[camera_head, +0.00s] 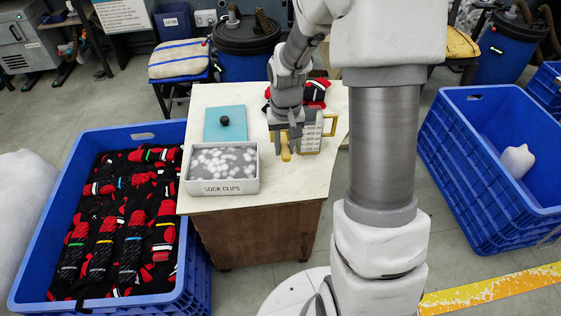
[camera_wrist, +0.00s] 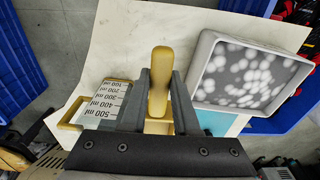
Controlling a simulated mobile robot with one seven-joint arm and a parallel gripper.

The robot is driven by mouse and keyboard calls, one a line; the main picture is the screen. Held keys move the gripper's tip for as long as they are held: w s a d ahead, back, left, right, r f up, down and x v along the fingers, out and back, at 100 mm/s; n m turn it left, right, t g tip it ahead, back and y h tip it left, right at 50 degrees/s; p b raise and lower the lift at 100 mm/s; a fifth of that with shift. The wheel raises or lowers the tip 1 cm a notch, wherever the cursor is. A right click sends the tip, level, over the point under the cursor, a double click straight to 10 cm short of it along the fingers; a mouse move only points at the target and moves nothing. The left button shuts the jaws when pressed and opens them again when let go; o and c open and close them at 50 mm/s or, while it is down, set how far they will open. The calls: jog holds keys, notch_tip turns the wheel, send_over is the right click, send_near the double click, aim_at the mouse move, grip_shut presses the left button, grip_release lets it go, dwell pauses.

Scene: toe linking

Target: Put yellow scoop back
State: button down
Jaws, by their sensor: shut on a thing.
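The yellow scoop (camera_head: 285,148) is over the table's right part, beside the measuring jug. In the wrist view its rounded handle (camera_wrist: 159,75) points away between the two grey fingers. My gripper (camera_head: 292,140) is shut on the scoop; the fingers (camera_wrist: 160,95) sit on both sides of it. The scoop's lower part is mostly hidden by the gripper. I cannot tell whether it touches the table. The light grey sock clips box (camera_head: 222,187) is open, full of whitish clips, to the left of my gripper. A teal lid (camera_head: 212,128) with a black knob lies behind the box.
The clear measuring jug (camera_head: 310,138) with a yellow handle stands close to the right of my gripper. Red and black socks (camera_head: 314,92) lie behind on the table (camera_head: 290,190). Blue crates stand left (camera_head: 197,270) and right (camera_head: 470,170). The table's front right is clear.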

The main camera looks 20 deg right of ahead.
aim_at(284, 179)
notch_tip(284, 179, down, 10)
jog(key=b, duration=0.3)
jog(key=shift+r, duration=0.1)
jog(key=shift+f+b, duration=0.25)
jog(key=shift+b, duration=0.05)
jog(key=c, duration=0.7)
grip_release()
jog(key=shift+r, duration=0.1)
jog(key=shift+o, duration=0.2)
jog(key=shift+r, duration=0.1)
